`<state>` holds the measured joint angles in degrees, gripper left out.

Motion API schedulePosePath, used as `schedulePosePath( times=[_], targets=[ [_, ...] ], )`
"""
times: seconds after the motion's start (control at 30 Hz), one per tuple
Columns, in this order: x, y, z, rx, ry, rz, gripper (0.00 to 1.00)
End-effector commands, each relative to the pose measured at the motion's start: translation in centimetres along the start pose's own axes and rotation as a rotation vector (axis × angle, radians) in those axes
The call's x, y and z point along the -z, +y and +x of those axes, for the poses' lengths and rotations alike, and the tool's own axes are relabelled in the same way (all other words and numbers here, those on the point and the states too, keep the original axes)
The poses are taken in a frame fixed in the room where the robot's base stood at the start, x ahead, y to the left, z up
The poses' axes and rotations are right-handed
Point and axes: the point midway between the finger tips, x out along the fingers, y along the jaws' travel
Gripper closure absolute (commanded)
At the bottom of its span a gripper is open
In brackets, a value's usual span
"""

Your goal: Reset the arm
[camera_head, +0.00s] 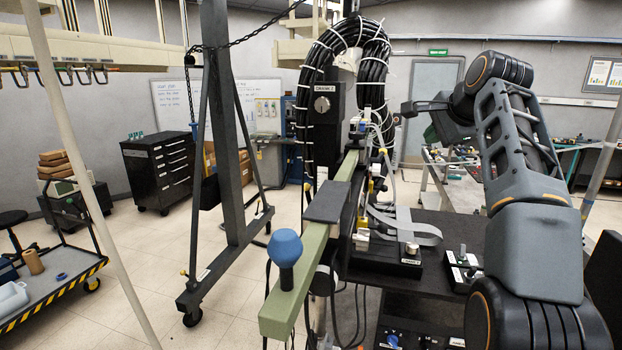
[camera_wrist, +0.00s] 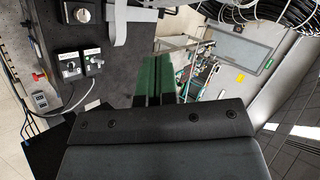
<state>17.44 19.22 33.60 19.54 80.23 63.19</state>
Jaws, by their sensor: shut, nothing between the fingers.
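My gripper (camera_wrist: 156,66) shows in the wrist view as two green fingers side by side, shut with nothing between them. In the head view my arm (camera_head: 520,150) rises on the right and bends over at the top.
A dark bench (camera_head: 460,228) with control boxes (camera_head: 398,258) stands below the arm. A green beam (camera_head: 285,303) with a blue knob (camera_head: 285,249) runs beside it. A black cable loop (camera_head: 313,90) hangs behind. Open floor (camera_head: 125,262) lies left.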

Motion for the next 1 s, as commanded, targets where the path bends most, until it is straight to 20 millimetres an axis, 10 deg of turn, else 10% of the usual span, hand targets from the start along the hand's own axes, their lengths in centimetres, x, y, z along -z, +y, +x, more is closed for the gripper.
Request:
schedulePosePath(
  times=[0.47, 1.0],
  targets=[
    [0.1, 8.8, 7.4, -0.202, -0.021, -0.413, 1.00],
    [-13.1, 35.9, 8.4, -0.441, -0.279, -1.165, 1.00]
  ],
)
